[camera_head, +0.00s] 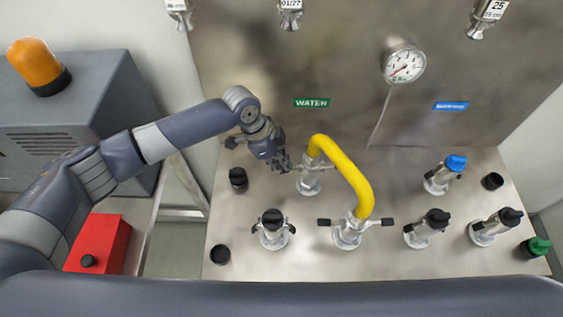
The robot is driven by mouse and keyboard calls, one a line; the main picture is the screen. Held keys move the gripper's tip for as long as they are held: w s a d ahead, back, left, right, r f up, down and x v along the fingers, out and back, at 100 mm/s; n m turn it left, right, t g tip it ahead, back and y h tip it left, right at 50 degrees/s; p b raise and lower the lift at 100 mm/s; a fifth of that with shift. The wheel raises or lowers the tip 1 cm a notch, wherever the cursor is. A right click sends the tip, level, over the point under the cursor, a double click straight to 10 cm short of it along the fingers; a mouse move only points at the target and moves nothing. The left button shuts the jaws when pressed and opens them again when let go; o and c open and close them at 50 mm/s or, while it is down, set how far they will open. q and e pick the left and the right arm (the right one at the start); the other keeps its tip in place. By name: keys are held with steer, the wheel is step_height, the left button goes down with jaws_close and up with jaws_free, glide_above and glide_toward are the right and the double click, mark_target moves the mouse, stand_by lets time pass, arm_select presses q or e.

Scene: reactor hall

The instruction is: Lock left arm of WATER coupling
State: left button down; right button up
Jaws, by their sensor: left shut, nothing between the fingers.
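The WATER coupling (309,183) is a silver fitting on the steel bench, below the green WATER label (311,103). One end of a thick yellow hose (345,172) sits on top of it. A short lever arm shows on its right side. My left gripper (287,166) is shut and empty, close against the coupling's upper left side. It hides the coupling's left arm, so I cannot tell that arm's position or whether they touch. My right gripper is out of view.
The hose's other end joins a front coupling (347,236) with both arms spread sideways. Capped couplings stand at front left (272,231) and on the right (425,229). Loose black caps (238,179) lie nearby. A pressure gauge (404,65) hangs on the back wall.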

arm_select(q)
steer(key=shift+f, duration=0.5)
steer(key=shift+b+x, duration=0.55)
steer(key=shift+x, duration=0.2)
steer(key=shift+a+r+p, duration=0.15)
steer(key=shift+r+p, duration=0.1)
steer(key=shift+p, duration=0.15)
steer(key=shift+a+r+p, duration=0.45)
steer(key=shift+a+p, duration=0.05)
steer(key=shift+p, duration=0.05)
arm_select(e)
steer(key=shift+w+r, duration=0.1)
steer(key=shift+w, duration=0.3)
arm_select(q)
step_height(320, 180, up, 6)
steer(key=p, duration=0.5)
steer(key=shift+f, duration=0.15)
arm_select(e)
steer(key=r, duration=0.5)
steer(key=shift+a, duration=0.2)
